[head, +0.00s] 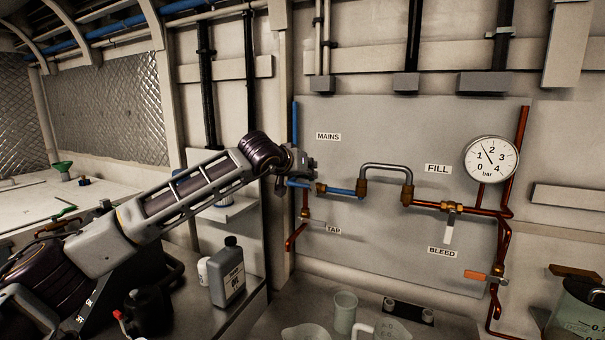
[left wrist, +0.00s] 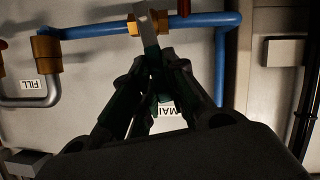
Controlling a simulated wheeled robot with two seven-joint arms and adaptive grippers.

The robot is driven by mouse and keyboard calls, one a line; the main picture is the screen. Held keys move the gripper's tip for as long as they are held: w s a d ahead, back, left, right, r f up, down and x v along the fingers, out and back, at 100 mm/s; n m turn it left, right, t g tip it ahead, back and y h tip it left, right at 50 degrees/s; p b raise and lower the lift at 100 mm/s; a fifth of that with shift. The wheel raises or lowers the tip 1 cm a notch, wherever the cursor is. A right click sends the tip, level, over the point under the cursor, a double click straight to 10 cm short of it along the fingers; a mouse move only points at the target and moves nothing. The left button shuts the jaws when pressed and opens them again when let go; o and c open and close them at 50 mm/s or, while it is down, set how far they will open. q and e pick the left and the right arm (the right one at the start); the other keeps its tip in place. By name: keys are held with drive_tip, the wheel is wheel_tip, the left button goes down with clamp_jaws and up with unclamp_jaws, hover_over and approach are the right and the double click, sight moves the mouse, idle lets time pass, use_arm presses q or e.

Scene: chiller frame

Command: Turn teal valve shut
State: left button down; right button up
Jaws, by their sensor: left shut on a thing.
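The teal valve has a brass body (left wrist: 134,26) on the blue mains pipe (left wrist: 195,20) in the left wrist view. Its lever (left wrist: 151,58) is pale at the far end and dark teal nearer me, lying between my fingers. My left gripper (left wrist: 156,72) is shut on this lever. In the head view my left gripper (head: 309,169) is at the left edge of the grey panel (head: 390,125), below the MAINS label (head: 328,137), and hides most of the valve. The fingers hide part of the lever in the wrist view. My right gripper is not in view.
A U-shaped grey hose (head: 385,167) joins the blue pipe to the copper line. A white lever (head: 449,232) is under FILL, an orange lever (head: 476,275) near BLEED. The gauge (head: 491,160) is at right. A grey bottle (head: 228,273) and cups stand below.

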use_arm(q)
drive_tip(key=shift+s+d+m+t+y, duration=0.15)
drive_tip(key=shift+s+d+m+y, duration=0.1)
drive_tip(key=shift+d+m+y, duration=0.25)
drive_tip(key=shift+s+d+m+t+y, duration=0.2)
drive_tip(key=shift+d+m+y, duration=0.1)
drive_tip(key=shift+d+m, duration=0.3)
drive_tip(key=c, duration=1.8)
unclamp_jaws()
drive_tip(key=shift+a, duration=0.1)
drive_tip(key=o, duration=0.4)
drive_tip(key=v, duration=1.2)
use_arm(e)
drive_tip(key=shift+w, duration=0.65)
